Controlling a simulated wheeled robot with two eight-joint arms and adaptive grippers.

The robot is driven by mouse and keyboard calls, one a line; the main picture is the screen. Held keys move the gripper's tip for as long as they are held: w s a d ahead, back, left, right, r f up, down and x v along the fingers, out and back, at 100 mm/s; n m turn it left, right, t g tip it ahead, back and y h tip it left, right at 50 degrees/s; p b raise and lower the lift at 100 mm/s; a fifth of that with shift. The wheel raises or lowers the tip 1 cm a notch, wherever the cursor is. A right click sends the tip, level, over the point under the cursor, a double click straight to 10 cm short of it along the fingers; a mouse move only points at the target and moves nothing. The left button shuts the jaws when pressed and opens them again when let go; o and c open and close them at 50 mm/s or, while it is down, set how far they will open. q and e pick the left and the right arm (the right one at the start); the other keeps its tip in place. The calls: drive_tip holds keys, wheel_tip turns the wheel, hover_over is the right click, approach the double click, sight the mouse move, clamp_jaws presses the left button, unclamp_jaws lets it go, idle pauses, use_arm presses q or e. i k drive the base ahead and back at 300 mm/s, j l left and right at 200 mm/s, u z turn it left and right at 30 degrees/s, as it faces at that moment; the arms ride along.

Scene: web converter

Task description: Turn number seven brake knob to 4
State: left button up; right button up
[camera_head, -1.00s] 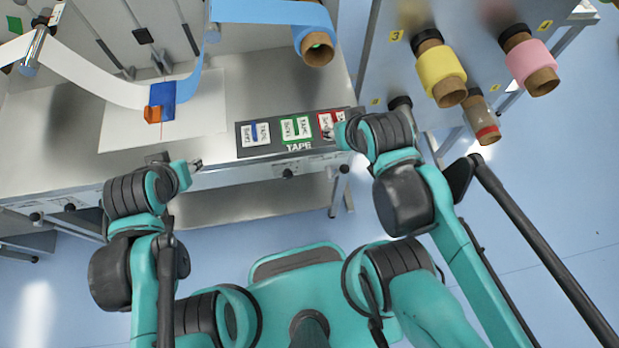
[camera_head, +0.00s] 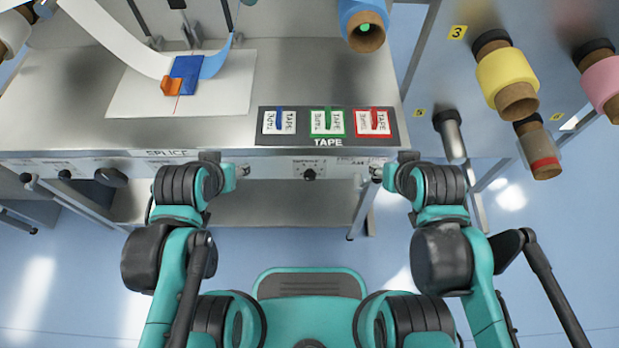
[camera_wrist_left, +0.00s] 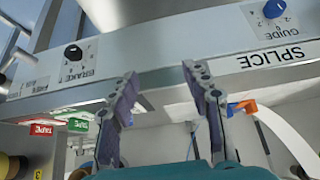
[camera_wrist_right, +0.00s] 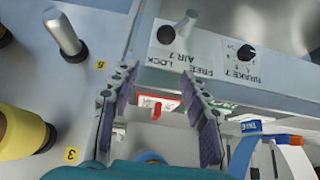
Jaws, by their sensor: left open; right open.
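The number seven brake knob (camera_head: 309,174) is a small round black knob on the front panel of the machine. It also shows in the left wrist view (camera_wrist_left: 73,53), upper left, and in the right wrist view (camera_wrist_right: 246,53), beside a label reading BRAKE 7. Its exact setting is too small to tell. My left gripper (camera_head: 243,171) is open and empty, to the left of the knob; its spread fingers show in its wrist view (camera_wrist_left: 158,80). My right gripper (camera_head: 376,173) is open, to the right of the knob, near the AIR 7 switch (camera_wrist_right: 185,22); its spread fingers (camera_wrist_right: 158,80) hold nothing.
A tape board (camera_head: 328,143) with blue, green and red tape lies on the tabletop above the panel. A blue guide knob (camera_wrist_left: 274,9) sits beside the SPLICE label. A larger black knob (camera_head: 110,177) is on the left. Yellow (camera_head: 507,78) and pink (camera_head: 605,85) rolls stand at right.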

sight(308, 175)
drive_tip(key=k+u, duration=0.15)
drive_tip(key=k, duration=0.35)
drive_tip(key=k+j+u, duration=0.2)
drive_tip(key=k, duration=0.25)
drive_tip(key=k+j+u, duration=0.15)
drive_tip(key=k, duration=0.35)
drive_tip(key=i+l, duration=0.1)
drive_tip(key=i, duration=0.15)
